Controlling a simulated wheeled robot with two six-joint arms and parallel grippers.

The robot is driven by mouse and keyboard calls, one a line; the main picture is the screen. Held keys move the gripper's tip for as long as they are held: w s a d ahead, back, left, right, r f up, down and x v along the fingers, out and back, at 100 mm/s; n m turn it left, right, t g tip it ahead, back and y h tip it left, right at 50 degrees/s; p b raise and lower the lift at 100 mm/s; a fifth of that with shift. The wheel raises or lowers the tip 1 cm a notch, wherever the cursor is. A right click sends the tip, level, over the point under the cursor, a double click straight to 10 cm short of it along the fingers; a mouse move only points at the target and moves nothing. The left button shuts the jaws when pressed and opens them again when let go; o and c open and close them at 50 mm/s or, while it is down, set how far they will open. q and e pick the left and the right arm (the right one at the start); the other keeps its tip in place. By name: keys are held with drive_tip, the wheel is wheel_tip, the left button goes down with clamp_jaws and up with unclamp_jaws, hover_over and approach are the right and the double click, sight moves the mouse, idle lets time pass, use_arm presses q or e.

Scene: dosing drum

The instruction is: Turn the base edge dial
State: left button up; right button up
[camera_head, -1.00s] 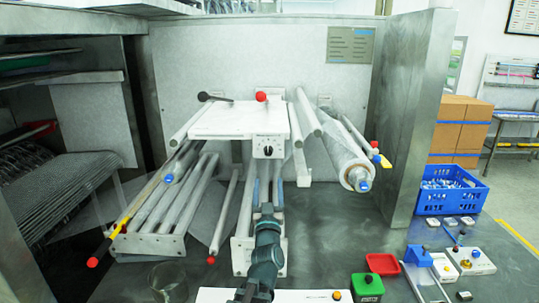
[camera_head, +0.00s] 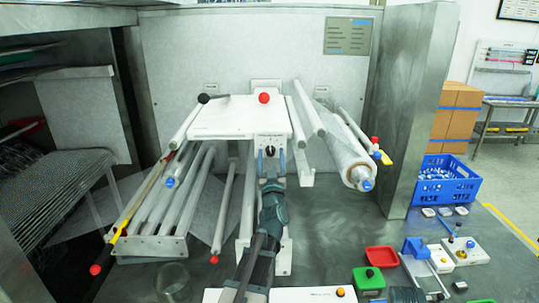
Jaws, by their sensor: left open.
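The base edge dial (camera_head: 270,151) is a small black knob on the white front face below the flat white plate (camera_head: 235,118) of the machine. The dial's lower part is close to the gripper and partly hard to see.
A clear film roll (camera_head: 345,150) on a bar lies right of the dial, and slanted metal rollers (camera_head: 180,195) lie left. A red ball knob (camera_head: 264,98) stands above. A red tray (camera_head: 381,257), a green box (camera_head: 368,279) and a blue crate (camera_head: 447,185) are at right.

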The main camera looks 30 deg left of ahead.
use_arm(q)
clamp_jaws()
drive_tip(key=shift+w+d+n+g+y, duration=0.15)
drive_tip(key=shift+n+g+y, duration=0.4)
drive_tip(key=shift+n, duration=1.05)
drive_tip(key=n+g+y+p, duration=0.1)
drive_tip(key=n+g, duration=0.1)
drive_tip(key=n, duration=0.2)
drive_tip(key=shift+n, duration=0.4)
unclamp_jaws()
drive_tip(key=b+v, duration=0.4)
drive_tip(key=v, duration=0.9)
drive_tip(key=shift+s+d+f, duration=0.2)
drive_tip(key=shift+f, duration=0.15)
